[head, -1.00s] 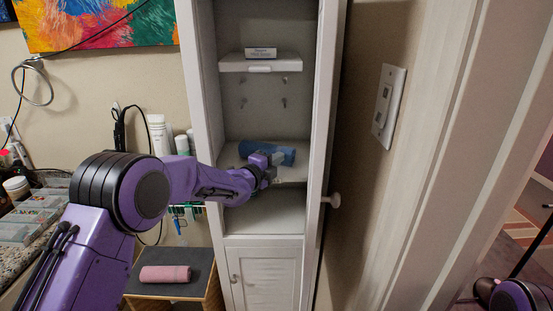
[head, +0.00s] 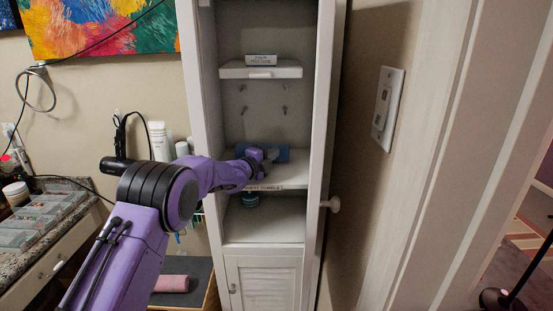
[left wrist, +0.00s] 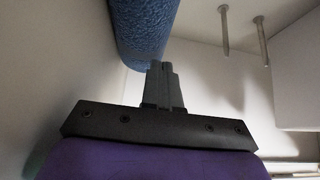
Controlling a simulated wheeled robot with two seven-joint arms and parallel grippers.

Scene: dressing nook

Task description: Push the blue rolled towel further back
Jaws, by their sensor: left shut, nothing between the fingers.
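The blue rolled towel (head: 282,155) lies on the middle shelf (head: 292,173) of the tall white cabinet, towards its back. My left gripper (head: 269,155) reaches into the cabinet from the left, in front of the towel, and hides part of it. In the left wrist view the gripper's fingers (left wrist: 160,72) are shut together and empty. Their tips are at the near side of the towel (left wrist: 143,28); I cannot tell whether they touch it. My right gripper is not in view.
The cabinet's side walls bound the shelf. A small shelf (head: 260,70) with a sign is above, with hooks (head: 243,110) below it. A jar (head: 250,200) stands under the middle shelf's front edge. A pink rolled towel (head: 172,284) lies on a low stand. A counter (head: 45,215) is at left.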

